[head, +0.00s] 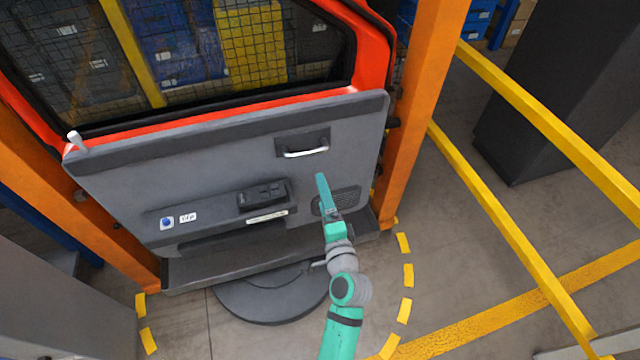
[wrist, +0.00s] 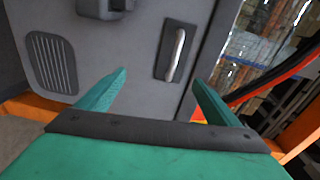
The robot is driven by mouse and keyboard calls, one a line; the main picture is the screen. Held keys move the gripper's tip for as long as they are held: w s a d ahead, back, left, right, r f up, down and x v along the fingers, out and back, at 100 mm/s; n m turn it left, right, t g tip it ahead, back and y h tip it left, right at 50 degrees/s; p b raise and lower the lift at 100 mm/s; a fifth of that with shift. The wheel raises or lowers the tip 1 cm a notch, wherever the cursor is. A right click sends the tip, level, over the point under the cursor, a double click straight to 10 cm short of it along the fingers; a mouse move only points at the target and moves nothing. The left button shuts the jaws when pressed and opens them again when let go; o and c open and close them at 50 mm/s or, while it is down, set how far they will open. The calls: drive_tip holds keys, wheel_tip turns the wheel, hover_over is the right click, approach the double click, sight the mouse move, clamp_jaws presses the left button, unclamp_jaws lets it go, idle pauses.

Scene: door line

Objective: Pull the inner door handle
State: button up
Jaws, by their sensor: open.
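The inner door handle (head: 305,153) is a silver bar in a dark recessed plate, at the upper right of the grey door panel (head: 225,165). In the wrist view the handle (wrist: 176,55) stands nearly upright, beyond the fingertips and between their lines. My gripper (head: 322,178) is teal and lies just below and to the right of the handle in the head view. In the wrist view my gripper (wrist: 158,80) has its two fingers spread apart with nothing between them. No contact with the handle shows.
Orange posts (head: 420,100) flank the door. Yellow rails (head: 500,220) and a dark block (head: 555,90) stand to the right. The door has a speaker grille (wrist: 52,62), an armrest control box (head: 264,194) and a white lock pin (head: 76,140). A dark round base (head: 270,298) lies below.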

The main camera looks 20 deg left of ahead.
sight(308, 152)
drive_tip(key=shift+y, duration=0.6)
drive_tip(key=r+x, duration=0.1)
drive_tip(key=x, duration=0.8)
drive_tip(key=r+x, duration=0.1)
drive_tip(key=x, duration=0.4)
drive_tip(key=shift+a+r, duration=0.2)
drive_tip(key=shift+r, duration=0.1)
clamp_jaws()
